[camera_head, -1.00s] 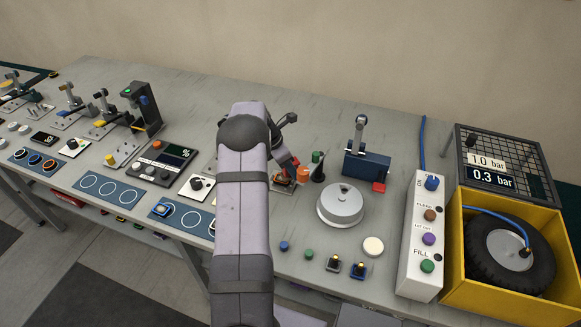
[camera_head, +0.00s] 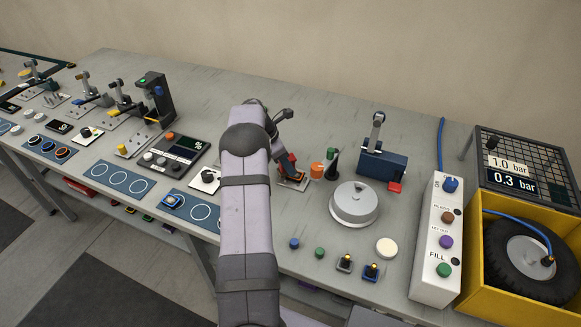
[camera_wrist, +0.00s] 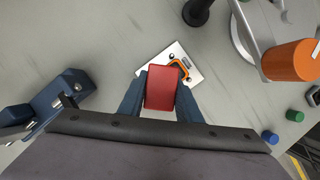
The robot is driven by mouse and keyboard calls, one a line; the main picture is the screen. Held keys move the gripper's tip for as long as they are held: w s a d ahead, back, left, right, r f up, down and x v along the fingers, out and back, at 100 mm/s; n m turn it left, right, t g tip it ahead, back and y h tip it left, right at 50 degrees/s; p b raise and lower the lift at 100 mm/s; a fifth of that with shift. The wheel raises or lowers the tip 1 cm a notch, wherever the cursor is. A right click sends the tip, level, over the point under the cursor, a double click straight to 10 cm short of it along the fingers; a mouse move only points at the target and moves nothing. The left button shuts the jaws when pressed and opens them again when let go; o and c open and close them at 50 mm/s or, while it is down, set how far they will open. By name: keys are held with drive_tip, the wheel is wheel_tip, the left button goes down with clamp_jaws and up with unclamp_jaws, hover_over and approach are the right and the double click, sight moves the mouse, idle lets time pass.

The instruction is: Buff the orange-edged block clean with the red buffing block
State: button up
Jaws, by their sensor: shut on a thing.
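My gripper (camera_wrist: 160,98) is shut on the red buffing block (camera_wrist: 160,87), with a dark blue finger on each side of it. In the head view the red block (camera_head: 291,166) shows just right of my arm, low over a small plate. The orange-edged block (camera_wrist: 183,67) lies on a pale plate (camera_wrist: 196,71) with screws, just beyond the red block's upper right in the wrist view. The red block and a finger hide part of it. I cannot tell whether the two blocks touch.
A round metal dome (camera_head: 354,204) and a blue box with a lever (camera_head: 382,165) are further right.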

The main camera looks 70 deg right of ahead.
drive_tip(key=s+p, duration=0.1)
drive_tip(key=s, duration=0.5)
wheel_tip(320, 180, up, 8)
drive_tip(key=p, duration=0.6)
drive_tip(key=shift+w, duration=0.1)
drive_tip(key=w+a+f+m+g+y+b, duration=0.15)
drive_tip(key=w+a+m, duration=0.25)
drive_tip(key=w+a, duration=1.85)
drive_tip(key=a+m+y+b, duration=0.1)
drive_tip(key=a+m, duration=0.4)
drive_tip(key=a, duration=2.8)
drive_tip(key=shift+w+a+y+b, duration=0.25)
drive_tip(key=shift+y+b, duration=0.1)
drive_tip(key=shift+y, duration=0.1)
